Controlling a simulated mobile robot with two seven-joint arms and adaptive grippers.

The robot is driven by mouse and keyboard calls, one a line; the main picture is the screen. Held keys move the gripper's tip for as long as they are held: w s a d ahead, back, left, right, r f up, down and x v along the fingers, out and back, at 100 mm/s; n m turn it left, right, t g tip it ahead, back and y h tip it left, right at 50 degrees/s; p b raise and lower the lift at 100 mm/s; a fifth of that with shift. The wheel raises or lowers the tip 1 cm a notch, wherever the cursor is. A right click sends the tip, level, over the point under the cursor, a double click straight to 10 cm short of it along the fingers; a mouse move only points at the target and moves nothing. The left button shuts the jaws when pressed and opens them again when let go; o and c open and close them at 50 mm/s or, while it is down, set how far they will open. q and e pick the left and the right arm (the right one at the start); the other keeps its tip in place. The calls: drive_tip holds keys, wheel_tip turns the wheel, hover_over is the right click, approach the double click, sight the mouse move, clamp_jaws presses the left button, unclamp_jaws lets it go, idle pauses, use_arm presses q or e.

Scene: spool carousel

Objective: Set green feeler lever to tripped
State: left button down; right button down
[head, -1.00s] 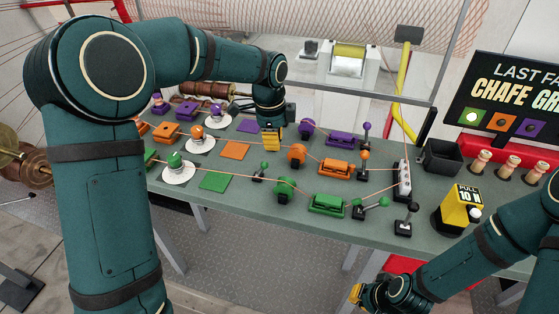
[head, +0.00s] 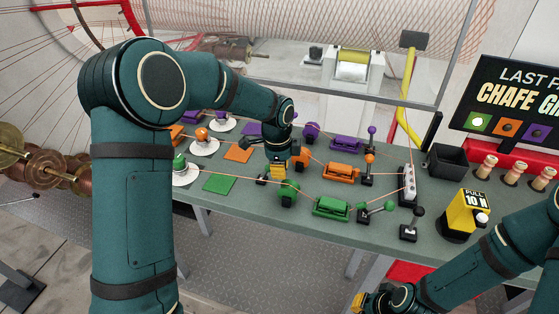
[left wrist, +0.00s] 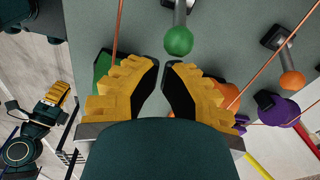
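In the left wrist view a green ball on a grey shaft, the green feeler lever (left wrist: 178,40), lies just beyond my fingertips. In the head view the left gripper (head: 277,174) is beside the green knob unit (head: 288,193) and hides most of the lever. My right gripper (head: 358,301) is low at the bottom edge, its fingers too small to judge.
An orange-balled lever (left wrist: 292,80) stands near in the left wrist view. Orange (head: 341,172) and green (head: 331,208) units sit to the right on the bench. Another green-balled lever (head: 389,206) stands further right. Thin filaments cross the bench by the gripper.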

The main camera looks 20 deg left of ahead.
sight(269, 166)
use_arm(q)
drive_tip(key=shift+f, duration=0.25)
drive_tip(key=shift+a+r+h+p, duration=0.5)
drive_tip(key=shift+a+h, duration=0.1)
drive_tip(key=shift+h, duration=0.5)
drive_tip(key=shift+a+r+h, duration=0.3)
drive_tip(key=shift+a+h, duration=0.4)
drive_tip(key=shift+h, duration=0.2)
drive_tip(key=shift+a+r+h+b, duration=0.15)
drive_tip(key=shift+a+h+b, duration=0.55)
drive_tip(key=shift+h, duration=0.5)
drive_tip(key=shift+a+r+t+h+b, duration=0.15)
drive_tip(key=shift+a+h+b, duration=0.5)
drive_tip(key=shift+h, duration=0.35)
drive_tip(key=shift+a+r+t+h+b, duration=0.15)
drive_tip(key=shift+a+h+b, duration=0.5)
drive_tip(key=shift+h, duration=0.35)
drive_tip(key=shift+r, duration=0.1)
